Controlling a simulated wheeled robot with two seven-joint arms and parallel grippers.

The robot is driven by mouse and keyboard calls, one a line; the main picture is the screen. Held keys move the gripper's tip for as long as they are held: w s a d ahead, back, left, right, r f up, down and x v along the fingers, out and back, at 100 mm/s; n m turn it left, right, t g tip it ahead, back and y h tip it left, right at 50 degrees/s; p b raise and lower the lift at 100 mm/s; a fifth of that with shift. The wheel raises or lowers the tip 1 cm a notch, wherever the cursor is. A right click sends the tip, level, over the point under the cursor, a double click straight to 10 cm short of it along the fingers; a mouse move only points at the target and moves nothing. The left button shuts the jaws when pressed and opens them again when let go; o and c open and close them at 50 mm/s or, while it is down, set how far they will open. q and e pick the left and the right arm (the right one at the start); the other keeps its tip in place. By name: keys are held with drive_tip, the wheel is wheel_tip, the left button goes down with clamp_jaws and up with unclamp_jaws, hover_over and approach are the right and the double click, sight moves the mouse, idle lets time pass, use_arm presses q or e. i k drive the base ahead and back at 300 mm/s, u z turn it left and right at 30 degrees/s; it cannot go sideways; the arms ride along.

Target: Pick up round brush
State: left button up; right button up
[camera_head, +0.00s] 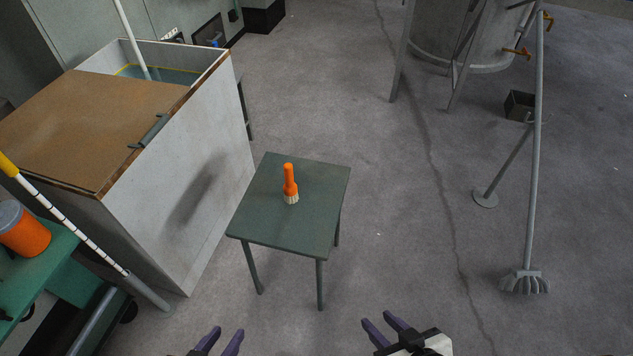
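The round brush (290,182) has an orange handle and pale bristles. It stands upright, bristles down, on a small green table (305,222) in the middle of the view. My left gripper (222,338) is at the bottom edge, its two purple fingers apart with nothing between them. My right gripper (382,326) is at the bottom, right of the left one, its purple fingers also apart and empty. Both grippers are nearer to me than the table and touch nothing visible.
A white cabinet (190,185) with a brown top stands close left of the table. A green bench (55,255) with an orange container (24,230) is at far left. A mop (526,281) and a metal tank (455,35) are at right. Floor between table and mop is clear.

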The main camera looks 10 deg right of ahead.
sight(291, 196)
drive_tip(key=u, duration=0.2)
drive_tip(key=k, duration=0.35)
drive_tip(key=z, duration=0.75)
drive_tip(key=i, duration=0.75)
drive_tip(key=u, duration=0.05)
